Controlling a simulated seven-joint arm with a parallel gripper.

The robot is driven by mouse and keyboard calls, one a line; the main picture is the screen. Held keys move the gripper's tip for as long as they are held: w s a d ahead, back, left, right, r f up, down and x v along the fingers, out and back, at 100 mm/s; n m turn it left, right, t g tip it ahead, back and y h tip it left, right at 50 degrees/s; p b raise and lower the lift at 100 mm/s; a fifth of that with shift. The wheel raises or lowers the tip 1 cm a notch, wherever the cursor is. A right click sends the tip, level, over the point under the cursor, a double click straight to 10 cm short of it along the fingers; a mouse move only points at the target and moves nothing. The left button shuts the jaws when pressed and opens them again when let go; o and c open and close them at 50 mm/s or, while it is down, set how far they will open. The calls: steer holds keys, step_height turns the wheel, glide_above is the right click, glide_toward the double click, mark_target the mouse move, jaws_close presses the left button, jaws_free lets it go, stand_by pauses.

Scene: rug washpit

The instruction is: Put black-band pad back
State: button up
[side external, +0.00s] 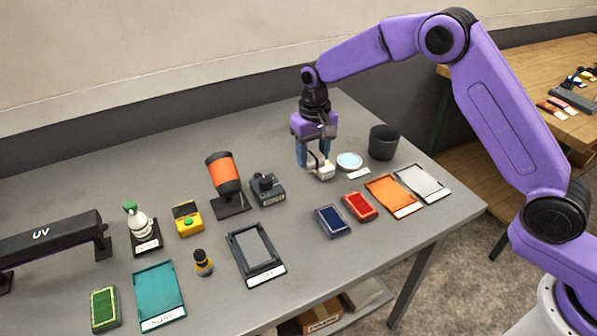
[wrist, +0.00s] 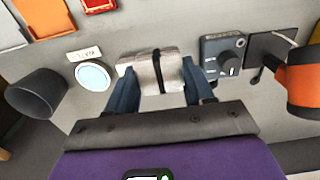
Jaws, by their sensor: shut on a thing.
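The black-band pad (wrist: 146,70) is a pale block with a dark band across its middle. In the wrist view it sits between the fingers of my gripper (wrist: 161,88), which is shut on it. In the side view the pad (side external: 325,172) shows as a small whitish block under my gripper (side external: 316,163), low over or on the grey table; I cannot tell if it touches. A round white dish with a pale blue face (side external: 349,161) and a white label (side external: 358,174) are just right of it. A pale grey tray (side external: 422,184) lies farther right.
A dark cup (side external: 383,142) stands behind the dish. Blue (side external: 333,221) and red (side external: 359,207) pads and an orange tray (side external: 393,195) lie in front. A dark control box (side external: 267,190) and an orange drum (side external: 223,175) stand left. Bare table lies between.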

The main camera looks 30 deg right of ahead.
steer(key=w+f, duration=0.1)
steer(key=f, duration=0.1)
steer(key=w+a+f, duration=0.1)
steer(key=w+f, duration=0.2)
steer(key=shift+w+a+f, duration=0.25)
steer(key=shift+f, duration=1.65)
steer(key=shift+f, duration=0.1)
steer(key=o, duration=0.9)
steer(key=shift+o, duration=0.2)
step_height(320, 180, up, 12)
